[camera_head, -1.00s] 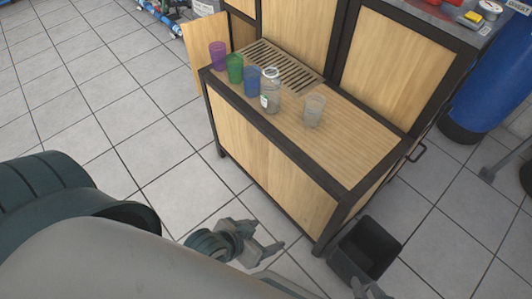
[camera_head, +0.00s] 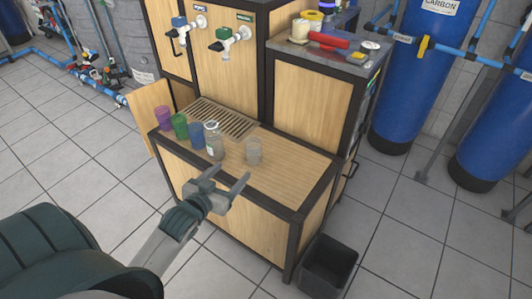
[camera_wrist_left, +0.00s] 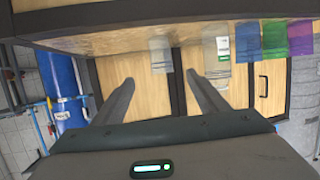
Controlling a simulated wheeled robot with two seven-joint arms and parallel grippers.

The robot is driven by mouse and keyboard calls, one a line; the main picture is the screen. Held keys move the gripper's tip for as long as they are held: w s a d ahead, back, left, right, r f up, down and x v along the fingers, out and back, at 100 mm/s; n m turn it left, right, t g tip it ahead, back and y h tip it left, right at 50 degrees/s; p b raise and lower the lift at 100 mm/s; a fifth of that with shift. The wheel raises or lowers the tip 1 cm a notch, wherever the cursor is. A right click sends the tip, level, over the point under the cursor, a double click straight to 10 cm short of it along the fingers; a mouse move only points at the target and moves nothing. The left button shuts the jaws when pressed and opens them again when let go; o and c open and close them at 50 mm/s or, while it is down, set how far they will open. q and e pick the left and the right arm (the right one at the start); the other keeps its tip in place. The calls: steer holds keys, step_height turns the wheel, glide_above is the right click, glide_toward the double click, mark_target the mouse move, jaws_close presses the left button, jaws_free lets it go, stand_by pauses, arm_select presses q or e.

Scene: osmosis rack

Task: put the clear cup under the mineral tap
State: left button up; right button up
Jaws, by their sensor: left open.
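The clear cup (camera_head: 254,150) stands upright on the wooden counter, right of a glass bottle (camera_head: 212,141). The green-handled tap (camera_head: 230,42) is on the back panel under a small green label, probably the mineral one. A blue-handled tap (camera_head: 184,24) is left of it. My left gripper (camera_head: 229,177) is open and empty at the counter's front edge, in front of the cup and apart from it. In the left wrist view, which looks upside down, the cup (camera_wrist_left: 160,54) lies beyond the gap between the open fingers (camera_wrist_left: 160,79). My right gripper is out of view.
Purple (camera_head: 163,118), green (camera_head: 180,126) and blue (camera_head: 197,134) cups stand left of the bottle. A drip grate (camera_head: 225,118) lies below the taps. The counter right of the cup is clear. A black bin (camera_head: 328,268) stands on the floor.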

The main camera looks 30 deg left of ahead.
mark_target(250, 154)
arm_select(q)
steer(key=shift+f, duration=0.1)
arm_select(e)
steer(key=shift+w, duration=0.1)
arm_select(q)
steer(key=shift+w, duration=0.15)
steer(key=b+x, duration=0.1)
steer(key=x, duration=1)
steer(key=shift+w+a+f, duration=0.1)
steer(key=shift+w, duration=0.35)
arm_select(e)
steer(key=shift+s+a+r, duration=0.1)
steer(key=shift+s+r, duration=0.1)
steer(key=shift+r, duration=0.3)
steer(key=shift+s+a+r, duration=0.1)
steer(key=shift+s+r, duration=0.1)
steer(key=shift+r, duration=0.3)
